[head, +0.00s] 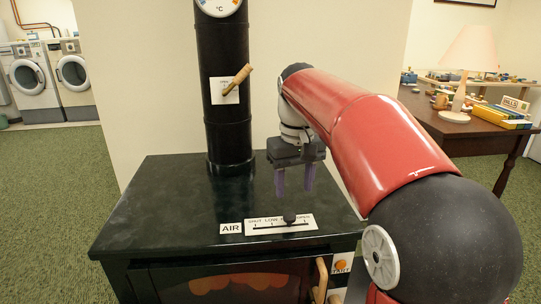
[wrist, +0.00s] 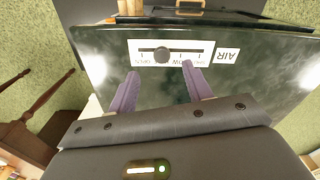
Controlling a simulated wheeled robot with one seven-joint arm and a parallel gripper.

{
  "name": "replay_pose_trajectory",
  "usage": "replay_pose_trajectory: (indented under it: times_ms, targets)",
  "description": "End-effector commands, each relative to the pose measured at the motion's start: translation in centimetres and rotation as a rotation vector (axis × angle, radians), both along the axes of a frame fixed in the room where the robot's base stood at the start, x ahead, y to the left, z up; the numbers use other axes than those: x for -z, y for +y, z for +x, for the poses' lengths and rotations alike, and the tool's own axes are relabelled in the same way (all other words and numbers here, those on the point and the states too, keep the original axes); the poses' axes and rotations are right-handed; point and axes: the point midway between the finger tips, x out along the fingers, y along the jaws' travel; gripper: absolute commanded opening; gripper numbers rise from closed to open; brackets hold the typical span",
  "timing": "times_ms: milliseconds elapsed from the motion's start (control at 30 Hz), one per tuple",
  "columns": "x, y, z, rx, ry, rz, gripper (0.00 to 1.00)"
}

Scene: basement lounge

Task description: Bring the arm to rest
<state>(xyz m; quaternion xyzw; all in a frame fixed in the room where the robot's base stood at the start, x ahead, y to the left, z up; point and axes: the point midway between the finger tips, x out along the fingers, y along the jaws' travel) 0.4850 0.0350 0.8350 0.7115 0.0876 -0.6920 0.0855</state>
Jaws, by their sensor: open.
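My gripper (head: 295,182) hangs pointing down above the dark stove top (head: 170,215), with its two purple fingers apart and nothing between them. In the wrist view my gripper (wrist: 158,88) shows open, with the air slider's label plate beyond the fingertips. The slider's black knob (head: 289,217) stands toward the right part of its white scale plate (head: 262,226). The knob also shows in the wrist view (wrist: 162,54), apart from the fingers. My red arm reaches in from the lower right.
A black stovepipe (head: 224,130) with a wooden damper handle (head: 238,79) and a dial rises behind the stove. A door handle (head: 321,280) is at the stove front. A wooden table (head: 455,128) with a lamp (head: 468,60) stands at right. Washing machines (head: 33,85) stand far left; green carpet is open at left.

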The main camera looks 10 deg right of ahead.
Motion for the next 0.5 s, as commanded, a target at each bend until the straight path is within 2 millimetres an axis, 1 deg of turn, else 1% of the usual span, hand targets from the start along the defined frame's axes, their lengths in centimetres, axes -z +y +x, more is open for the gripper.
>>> replay_pose_trajectory:
  times_ms: [33,67,100,167,200,233,333,400,500]
  targets:
    - [-0.3,-0.5,-1.3,0.014,-0.025,0.006,0.50]
    - [-0.2,-0.7,-2.2,0.023,-0.043,0.010,0.50]
    - [-0.1,-1.0,-3.5,0.038,-0.069,0.015,0.50]
    - [0.3,-1.6,-5.7,0.062,-0.116,0.025,0.50]
    - [0.7,-1.9,-7.3,0.079,-0.147,0.030,0.50]
    - [1.1,-2.1,-8.4,0.092,-0.171,0.034,0.50]
    - [2.9,-2.6,-12.1,0.133,-0.252,0.044,0.50]
    - [4.4,-2.9,-14.5,0.160,-0.305,0.048,0.50]
    - [6.7,-3.2,-17.4,0.194,-0.370,0.053,0.50]
